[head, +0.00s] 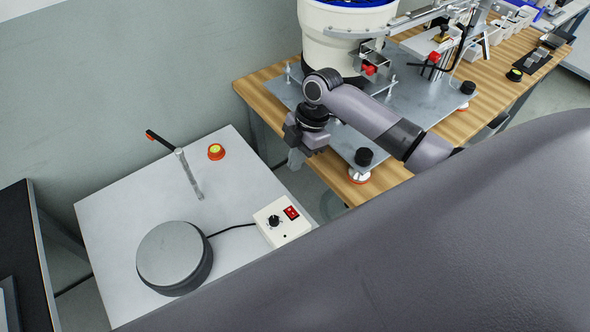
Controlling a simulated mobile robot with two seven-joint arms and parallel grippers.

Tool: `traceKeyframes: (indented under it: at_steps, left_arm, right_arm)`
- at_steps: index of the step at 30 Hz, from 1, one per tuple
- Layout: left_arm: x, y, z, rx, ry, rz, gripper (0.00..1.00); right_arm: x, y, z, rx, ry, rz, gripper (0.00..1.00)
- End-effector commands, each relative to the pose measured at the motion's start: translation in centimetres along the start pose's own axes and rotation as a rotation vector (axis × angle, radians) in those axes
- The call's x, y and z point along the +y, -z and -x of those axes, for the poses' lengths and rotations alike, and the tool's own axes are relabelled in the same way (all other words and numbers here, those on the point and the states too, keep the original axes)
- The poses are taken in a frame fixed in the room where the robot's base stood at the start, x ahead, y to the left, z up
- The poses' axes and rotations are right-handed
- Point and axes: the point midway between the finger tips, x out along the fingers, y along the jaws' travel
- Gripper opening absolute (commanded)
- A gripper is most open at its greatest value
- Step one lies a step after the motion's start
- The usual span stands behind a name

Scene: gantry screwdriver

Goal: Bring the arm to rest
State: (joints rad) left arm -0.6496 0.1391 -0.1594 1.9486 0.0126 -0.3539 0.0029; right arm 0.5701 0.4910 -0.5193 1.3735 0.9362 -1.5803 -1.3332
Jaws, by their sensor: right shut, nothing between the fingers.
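My right arm comes in from the right, over the wooden table. Its right gripper (297,153) hangs downward near the table's left front edge, beside the metal base plate, with its fingers together and nothing held. My left gripper is not in the picture. A large grey part of my own body fills the lower right.
A wooden table (258,88) carries a metal plate (408,118) with a white bowl feeder (343,30) close behind my arm.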

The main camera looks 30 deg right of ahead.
Motion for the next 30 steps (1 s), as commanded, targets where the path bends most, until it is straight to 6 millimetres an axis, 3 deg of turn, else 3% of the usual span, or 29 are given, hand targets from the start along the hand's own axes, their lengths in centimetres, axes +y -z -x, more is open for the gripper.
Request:
traceKeyframes:
  at_steps: [18,23,30]
  left_arm:
    - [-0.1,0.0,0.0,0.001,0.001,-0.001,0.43]
    - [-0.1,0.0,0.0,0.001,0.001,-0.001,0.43]
    - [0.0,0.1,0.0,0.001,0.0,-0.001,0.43]
  right_arm:
    - [-0.1,0.1,-0.3,0.002,-0.005,-0.011,0.0]
    - [-1.1,0.8,-3.2,0.013,-0.061,-0.104,0.0]
    - [-4.0,2.7,-8.7,0.073,-0.239,-0.382,0.0]
